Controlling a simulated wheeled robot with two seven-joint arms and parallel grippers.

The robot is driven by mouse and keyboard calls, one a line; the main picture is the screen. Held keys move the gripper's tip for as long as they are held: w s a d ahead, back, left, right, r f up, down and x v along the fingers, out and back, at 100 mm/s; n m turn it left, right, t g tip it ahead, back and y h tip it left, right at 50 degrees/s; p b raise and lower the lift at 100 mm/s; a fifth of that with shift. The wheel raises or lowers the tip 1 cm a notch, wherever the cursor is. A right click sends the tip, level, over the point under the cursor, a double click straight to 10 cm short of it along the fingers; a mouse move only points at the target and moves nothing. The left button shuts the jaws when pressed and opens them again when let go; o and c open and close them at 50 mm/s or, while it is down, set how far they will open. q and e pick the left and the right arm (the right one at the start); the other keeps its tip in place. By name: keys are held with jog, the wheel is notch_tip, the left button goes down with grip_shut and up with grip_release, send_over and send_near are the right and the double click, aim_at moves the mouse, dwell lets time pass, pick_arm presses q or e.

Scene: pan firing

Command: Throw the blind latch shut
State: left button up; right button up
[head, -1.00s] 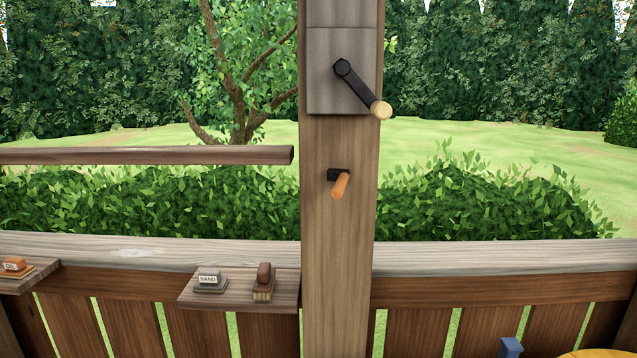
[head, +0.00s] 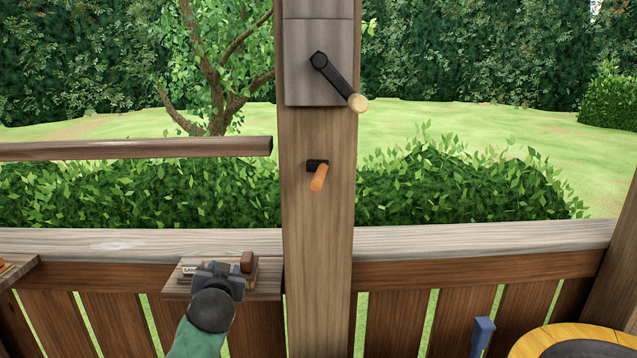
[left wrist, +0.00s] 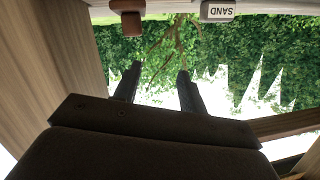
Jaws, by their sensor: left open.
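A short orange lever (head: 319,177) on a dark mount, which looks like the latch, sits on the front of the wooden post (head: 316,240). It points down and toward me. Above it, a black crank (head: 335,80) with a pale round knob is fixed to a grey plate and slants down to the right. My left gripper (head: 221,267) is low and left of the lever, in front of the small shelf, apart from the post. In the left wrist view its two fingers (left wrist: 158,70) are spread with nothing between them. My right gripper is not in view.
The shelf (head: 268,287) holds a SAND block (head: 188,270) and a brown brush (head: 248,262), partly behind my left gripper. A wooden bar (head: 140,149) ends just left of the post. A railing (head: 450,240) crosses behind. A blue post top (head: 484,325) and round yellow-rimmed object (head: 530,343) stand lower right.

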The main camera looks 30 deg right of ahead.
pick_arm(q)
jog(key=s+d+r+m+t+h, duration=0.1)
jog(key=s+d+r+h, duration=0.1)
jog(key=s+d+r, duration=0.35)
jog(key=s+d+r+t+h, duration=0.1)
jog(key=s+d+r, duration=0.2)
jog(key=r, duration=0.6)
jog(key=n+t+h, duration=0.2)
jog(key=n+h, duration=0.2)
send_near(319, 170)
jog(key=shift+w+d+r+p, duration=0.2)
jog(key=shift+w+p, duration=0.05)
jog(key=shift+p, duration=0.2)
jog(key=p+x, duration=0.4)
jog(key=x, duration=0.3)
jog(key=shift+w+d+r, duration=0.1)
jog(key=shift+w+d, duration=0.05)
jog(key=shift+w, duration=0.15)
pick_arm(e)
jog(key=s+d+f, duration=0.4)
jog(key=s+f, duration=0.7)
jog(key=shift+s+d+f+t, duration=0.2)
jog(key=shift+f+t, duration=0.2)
pick_arm(q)
grip_shut()
